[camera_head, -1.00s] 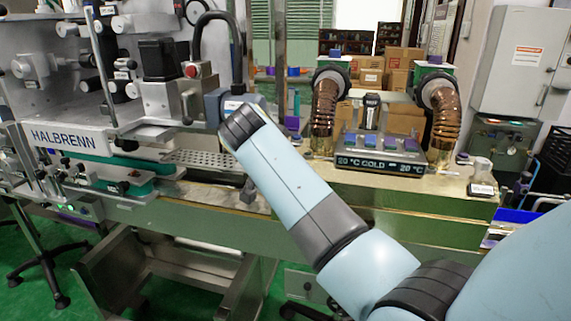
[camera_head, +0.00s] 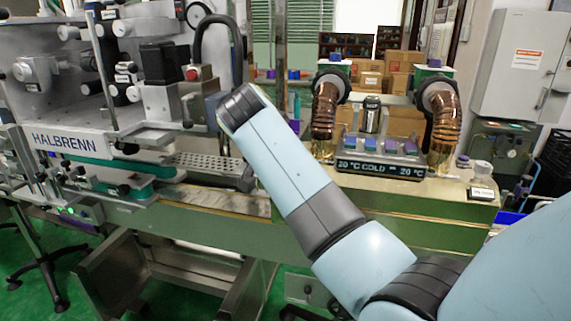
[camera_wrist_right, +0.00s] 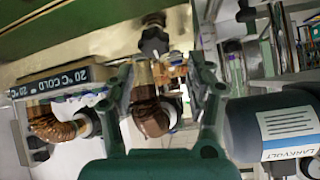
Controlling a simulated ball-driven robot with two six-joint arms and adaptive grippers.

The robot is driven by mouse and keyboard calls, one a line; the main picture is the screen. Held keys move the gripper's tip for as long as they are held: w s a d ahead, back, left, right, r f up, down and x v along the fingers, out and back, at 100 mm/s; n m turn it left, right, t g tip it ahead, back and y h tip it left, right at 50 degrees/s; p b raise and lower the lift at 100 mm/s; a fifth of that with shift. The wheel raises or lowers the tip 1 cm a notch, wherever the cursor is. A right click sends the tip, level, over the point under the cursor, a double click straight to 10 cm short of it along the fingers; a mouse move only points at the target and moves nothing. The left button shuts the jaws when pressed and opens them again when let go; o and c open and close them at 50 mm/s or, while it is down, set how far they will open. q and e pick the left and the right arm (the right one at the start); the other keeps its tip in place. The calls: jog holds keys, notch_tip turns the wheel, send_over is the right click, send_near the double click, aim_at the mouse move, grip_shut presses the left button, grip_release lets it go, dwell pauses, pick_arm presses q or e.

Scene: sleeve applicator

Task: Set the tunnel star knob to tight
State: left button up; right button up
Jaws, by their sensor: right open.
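A dark star-shaped knob (camera_wrist_right: 153,40) shows at the top middle of the right wrist view, on a pale metal surface. Which way it is set cannot be told. My right gripper (camera_wrist_right: 162,76) has its two dark green fingers spread apart with nothing held between them. The knob lies beyond the fingertips, a little left of their middle, and appears apart from them. In the head view my right arm reaches up and left, and its gripper is not clearly visible there. The knob cannot be made out for sure in that view. My left gripper is in neither view.
Two copper ducts (camera_head: 325,110) (camera_head: 443,125) flank a temperature display (camera_head: 380,168) on the bench. The HALBRENN labelling machine (camera_head: 70,142) stands at the left, with a perforated tray (camera_head: 205,166) beside my arm. A dark cylinder with a label (camera_wrist_right: 270,128) shows at right in the wrist view.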

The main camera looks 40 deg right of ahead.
notch_tip(320, 180, up, 7)
jog(key=shift+f, duration=0.15)
dwell(0.4)
